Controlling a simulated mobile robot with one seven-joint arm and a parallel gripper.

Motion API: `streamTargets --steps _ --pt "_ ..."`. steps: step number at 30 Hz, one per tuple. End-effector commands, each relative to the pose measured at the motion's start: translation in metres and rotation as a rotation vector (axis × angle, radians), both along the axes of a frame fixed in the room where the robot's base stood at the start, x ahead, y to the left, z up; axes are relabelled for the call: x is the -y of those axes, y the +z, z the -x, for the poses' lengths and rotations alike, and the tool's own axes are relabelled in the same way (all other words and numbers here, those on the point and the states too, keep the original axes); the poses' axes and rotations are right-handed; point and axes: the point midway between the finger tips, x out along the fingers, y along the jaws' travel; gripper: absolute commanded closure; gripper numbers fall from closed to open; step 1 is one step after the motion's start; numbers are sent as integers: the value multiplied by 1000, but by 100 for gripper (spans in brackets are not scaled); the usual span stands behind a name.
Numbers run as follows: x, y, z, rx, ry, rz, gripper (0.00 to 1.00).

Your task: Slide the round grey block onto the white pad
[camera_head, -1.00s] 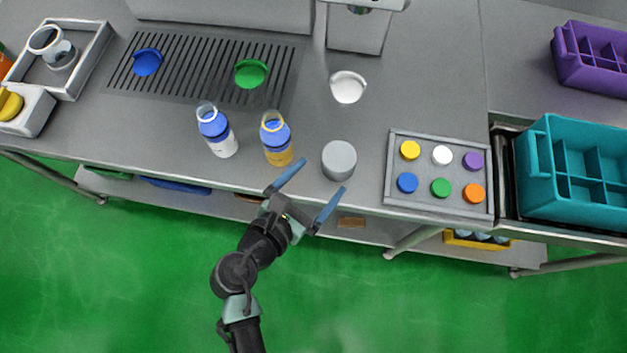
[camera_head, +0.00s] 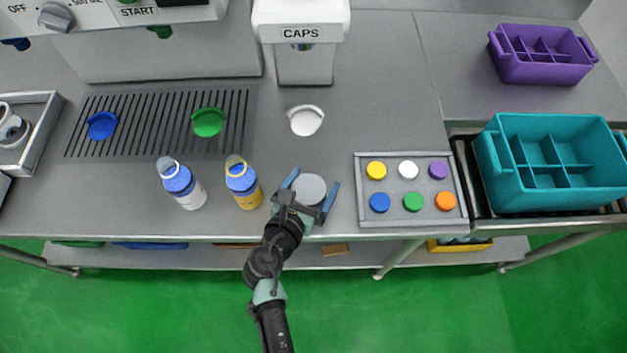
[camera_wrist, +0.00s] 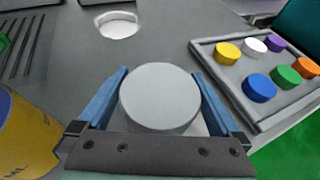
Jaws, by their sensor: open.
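The round grey block (camera_head: 309,188) stands on the grey counter near its front edge. My gripper (camera_head: 312,181) is open, with one blue finger on each side of the block. In the wrist view the block (camera_wrist: 160,95) sits between the fingers, and the crossbar of my gripper hides its near lower side. I cannot tell whether the fingers touch it. The white pad (camera_head: 305,120) is a round white spot on the counter, beyond the block, in front of the caps dispenser. It also shows at the top of the wrist view (camera_wrist: 118,26). Nothing stands on it.
A tray of coloured caps (camera_head: 395,222) lies to the right. The caps dispenser (camera_head: 303,65) stands behind the pad. The counter between block and pad is clear.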

Motion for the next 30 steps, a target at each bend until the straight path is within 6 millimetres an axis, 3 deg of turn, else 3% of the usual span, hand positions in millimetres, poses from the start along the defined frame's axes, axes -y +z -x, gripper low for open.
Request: streamTargets --steps 10,23,24,30 --pt "1 -1 -3 0 0 -1 0" --pt "1 -1 -3 0 0 -1 77" --pt "1 -1 -3 0 0 -1 81" --pt "1 0 -15 3 0 -1 81"
